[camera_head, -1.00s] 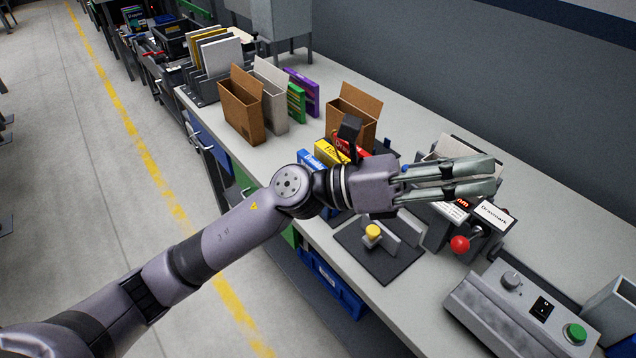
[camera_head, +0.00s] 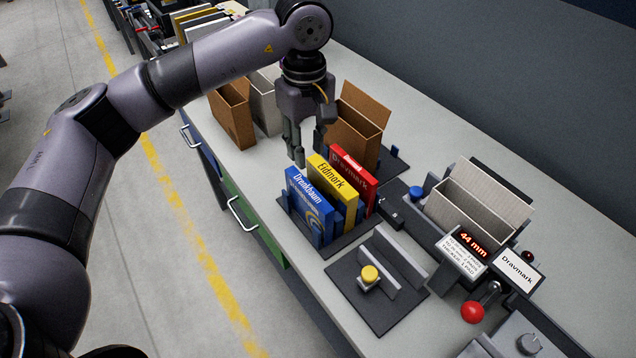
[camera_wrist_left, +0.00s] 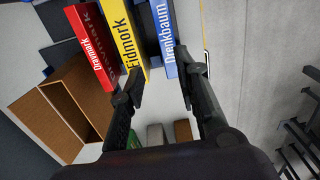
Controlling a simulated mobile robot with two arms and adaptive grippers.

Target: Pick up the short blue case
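The blue case (camera_head: 309,206), lettered "Drenkbaum", stands upright at the left end of a row in a dark rack (camera_head: 342,238) on the bench. It looks a little lower than the yellow case (camera_head: 333,187) beside it. A red case (camera_head: 352,178) stands at the right end. My left gripper (camera_head: 305,152) points down just behind the row, above the bench, apart from the cases. In the left wrist view its fingers (camera_wrist_left: 164,84) are spread with nothing between them; the blue case (camera_wrist_left: 164,32) shows beyond the tips. My right gripper is not in view.
An open brown box (camera_head: 357,137) stands close behind the row, right of my gripper. Another brown box (camera_head: 232,116) stands farther left. A dark plate with a yellow knob (camera_head: 370,274) lies in front. A grey box (camera_head: 477,215) sits in a machine at the right.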

